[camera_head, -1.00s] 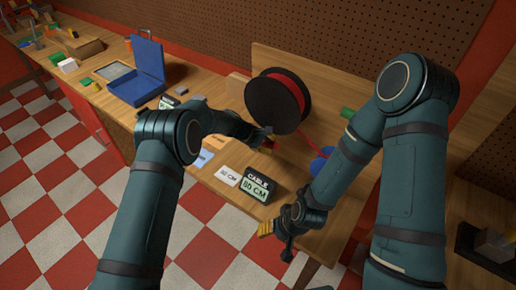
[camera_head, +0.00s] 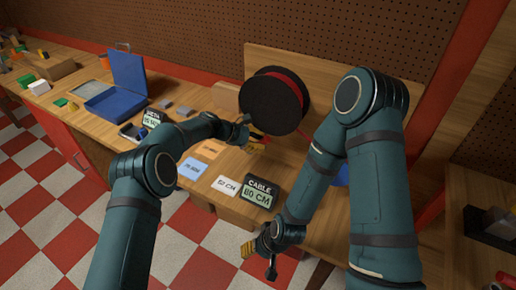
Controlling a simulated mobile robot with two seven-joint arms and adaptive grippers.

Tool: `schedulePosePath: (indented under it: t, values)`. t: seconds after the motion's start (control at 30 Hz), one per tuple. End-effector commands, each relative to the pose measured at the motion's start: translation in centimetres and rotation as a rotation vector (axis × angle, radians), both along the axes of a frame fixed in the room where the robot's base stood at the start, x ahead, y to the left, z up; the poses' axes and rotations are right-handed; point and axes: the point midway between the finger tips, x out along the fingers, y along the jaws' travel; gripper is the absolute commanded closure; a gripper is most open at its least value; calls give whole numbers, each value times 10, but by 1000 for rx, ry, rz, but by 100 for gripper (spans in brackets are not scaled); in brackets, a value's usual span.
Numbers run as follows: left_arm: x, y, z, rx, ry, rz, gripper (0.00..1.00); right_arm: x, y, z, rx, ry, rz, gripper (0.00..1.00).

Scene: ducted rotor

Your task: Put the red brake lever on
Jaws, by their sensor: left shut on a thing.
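My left gripper (camera_head: 254,140) is over the workbench just in front of the big black spool (camera_head: 270,105). It is shut on a small red piece (camera_head: 263,137); its shape is too small and partly hidden to tell whether it is the brake lever or part of the red cable. My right gripper (camera_head: 258,255) hangs low at the bench's front edge, in front of the cable sign. Its yellow part shows, but whether its fingers are open or shut is unclear. I cannot make out a red brake lever elsewhere.
The black sign reading "CABLE 80 CM" (camera_head: 258,193) stands near the bench's front edge. Flat cards, one white (camera_head: 226,186) and one blue (camera_head: 192,168), lie left of it. An open blue case (camera_head: 103,103) stands farther left. A blue object (camera_head: 341,176) is partly behind my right arm.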

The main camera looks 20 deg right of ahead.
Motion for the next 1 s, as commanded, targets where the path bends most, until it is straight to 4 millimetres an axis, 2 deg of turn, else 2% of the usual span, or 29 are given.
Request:
schedulePosePath:
  t: [0.1, 0.3, 0.9, 0.93, 1.0]
  values:
    - [2, 0, 1, -49, 43, 4, 100, 0, 1, -14, -2, 0, 1, 43]
    - [3, 1, 5, -100, 93, 4, 100, -3, 1, -21, 0, 8, 7, 43]
    - [3, 0, 8, -122, 117, 3, 100, -5, 2, -23, 1, 11, 10, 43]
    - [3, 0, 8, -122, 117, 3, 61, -5, 2, -23, 1, 11, 10, 43]
    - [3, 1, 8, -121, 116, 2, 41, -5, 2, -23, 1, 11, 10, 43]
